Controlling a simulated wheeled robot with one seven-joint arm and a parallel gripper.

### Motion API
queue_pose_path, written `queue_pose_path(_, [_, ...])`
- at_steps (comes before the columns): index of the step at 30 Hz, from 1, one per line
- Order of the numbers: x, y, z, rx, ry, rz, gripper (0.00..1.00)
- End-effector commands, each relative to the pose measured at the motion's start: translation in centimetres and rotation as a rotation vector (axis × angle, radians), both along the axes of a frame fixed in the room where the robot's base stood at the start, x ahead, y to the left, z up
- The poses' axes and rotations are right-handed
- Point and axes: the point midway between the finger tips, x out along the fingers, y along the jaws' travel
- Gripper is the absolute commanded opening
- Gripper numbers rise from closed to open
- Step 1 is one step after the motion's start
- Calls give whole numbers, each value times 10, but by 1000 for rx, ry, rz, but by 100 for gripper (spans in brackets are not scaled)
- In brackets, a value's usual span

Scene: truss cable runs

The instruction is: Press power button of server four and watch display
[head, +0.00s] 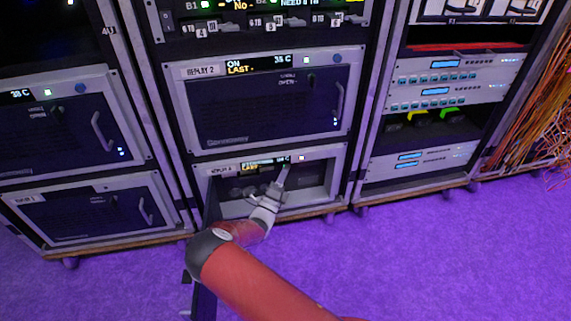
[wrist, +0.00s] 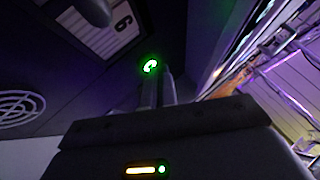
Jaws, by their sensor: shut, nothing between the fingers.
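The lower server in the middle rack (head: 330,205) has its front open onto a recessed bay; the number on its label is too small to read. Its small lit display (head: 262,164) sits along the top strip, with dim yellow and white text. My gripper (head: 284,172) reaches into this front, its tips near the display strip. In the wrist view the shut, empty fingers (wrist: 158,82) point at a glowing green round button (wrist: 150,65). The tips are very close to it or on it; I cannot tell if they touch.
Above is a server labelled REPLAY 2 (head: 270,115), its display (head: 258,64) reading ON. Racks stand on both sides; orange cables (head: 530,110) hang at the right. The wrist view shows a round vent (wrist: 18,108). Purple floor (head: 430,260) is clear in front.

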Motion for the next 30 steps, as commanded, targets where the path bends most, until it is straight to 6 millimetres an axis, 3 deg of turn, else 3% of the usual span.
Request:
queue_pose_path(17, [-14, -4, 1, -1, 0, 0, 0])
queue_pose_path(30, [-53, -15, 2, -1, 2, -1, 0])
